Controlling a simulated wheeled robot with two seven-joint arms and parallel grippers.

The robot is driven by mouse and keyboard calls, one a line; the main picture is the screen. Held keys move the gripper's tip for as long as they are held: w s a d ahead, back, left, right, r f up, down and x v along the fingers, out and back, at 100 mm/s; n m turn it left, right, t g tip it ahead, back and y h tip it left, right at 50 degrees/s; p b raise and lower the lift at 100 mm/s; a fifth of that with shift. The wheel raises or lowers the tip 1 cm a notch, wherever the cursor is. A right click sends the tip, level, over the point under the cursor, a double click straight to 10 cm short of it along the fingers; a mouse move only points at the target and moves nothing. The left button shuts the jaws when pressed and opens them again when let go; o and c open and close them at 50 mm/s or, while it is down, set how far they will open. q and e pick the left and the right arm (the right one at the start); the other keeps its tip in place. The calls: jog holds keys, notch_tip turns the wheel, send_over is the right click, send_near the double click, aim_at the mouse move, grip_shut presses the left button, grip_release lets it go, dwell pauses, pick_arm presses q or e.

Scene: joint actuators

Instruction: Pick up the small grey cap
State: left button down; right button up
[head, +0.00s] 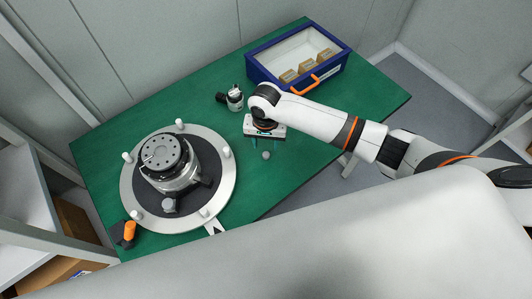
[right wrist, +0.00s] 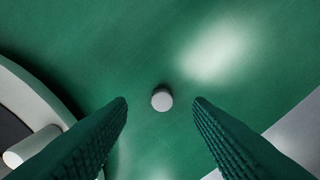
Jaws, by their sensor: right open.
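The small grey cap (head: 266,155) lies on the green table top (head: 340,130), near its front edge. In the right wrist view the cap (right wrist: 162,100) shows as a light grey disc on bare green, between the two fingers and slightly ahead of their tips. My right gripper (head: 265,146) points down above the table close to the cap. Its green fingers are wide apart and empty, also in the right wrist view (right wrist: 160,103). The fingers do not touch the cap. My left gripper is not in view.
A round grey fixture plate (head: 222,180) with white pegs carries a metal actuator (head: 170,165) on the left. A small dark-and-white part (head: 234,98) stands behind my gripper. A blue lidded box (head: 259,76) is at the back. An orange-and-black item (head: 129,233) lies at the left corner.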

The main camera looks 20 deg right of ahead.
aim_at(266, 154)
jog(key=shift+s+f+p, duration=0.2)
jog(key=shift+f, duration=0.95)
jog(key=shift+s+f+p, duration=0.15)
jog(key=shift+f, duration=0.95)
jog(key=shift+c, duration=0.2)
jog(key=c, duration=1)
